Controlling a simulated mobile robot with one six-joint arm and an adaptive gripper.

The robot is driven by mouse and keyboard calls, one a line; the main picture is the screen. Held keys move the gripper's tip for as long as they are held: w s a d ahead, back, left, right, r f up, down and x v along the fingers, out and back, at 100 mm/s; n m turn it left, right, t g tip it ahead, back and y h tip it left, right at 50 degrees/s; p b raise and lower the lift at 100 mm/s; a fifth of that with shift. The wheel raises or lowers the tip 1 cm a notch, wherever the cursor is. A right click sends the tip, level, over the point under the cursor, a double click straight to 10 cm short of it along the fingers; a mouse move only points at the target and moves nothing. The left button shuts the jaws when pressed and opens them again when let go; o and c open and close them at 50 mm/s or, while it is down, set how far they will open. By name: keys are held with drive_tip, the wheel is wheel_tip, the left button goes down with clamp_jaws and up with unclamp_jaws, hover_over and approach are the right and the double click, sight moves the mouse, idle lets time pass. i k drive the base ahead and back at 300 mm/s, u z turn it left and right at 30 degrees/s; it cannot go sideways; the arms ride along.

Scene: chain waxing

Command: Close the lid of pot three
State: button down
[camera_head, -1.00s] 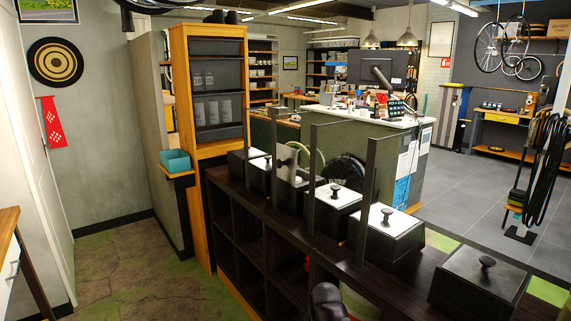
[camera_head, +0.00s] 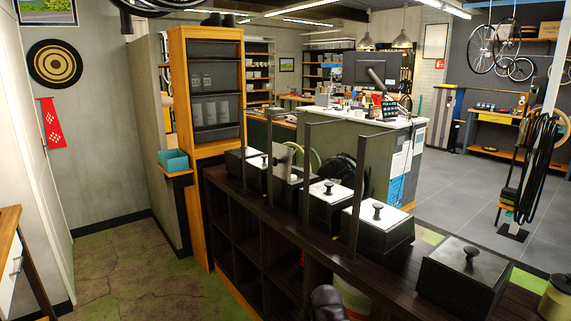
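Several black box pots with knobbed metal lids stand in a row on a dark shelf unit. The nearest pot (camera_head: 454,292), the pot behind it (camera_head: 395,236) and the middle one (camera_head: 327,212) have their lids down flat. One pot further back (camera_head: 287,191) has its lid (camera_head: 283,162) standing upright, with the knob facing sideways; it looks open. No number shows, so I cannot tell which one is pot three. Further left, another pot (camera_head: 240,163) has its lid down. My gripper's fingers are not in view; only a dark rounded part of my arm shows at the bottom edge.
Thin dark upright posts (camera_head: 359,205) rise along the shelf unit (camera_head: 395,278) in front of the pots. A greenish can (camera_head: 556,299) stands at the bottom right. A teal bin (camera_head: 173,160) sits left of the wooden cabinet (camera_head: 206,150). The floor at the left (camera_head: 125,265) is clear.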

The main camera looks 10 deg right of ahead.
sight(282, 155)
drive_tip(key=k, duration=1.15)
drive_tip(key=u, duration=0.35)
drive_tip(key=i, duration=2.35)
drive_tip(key=z, duration=0.5)
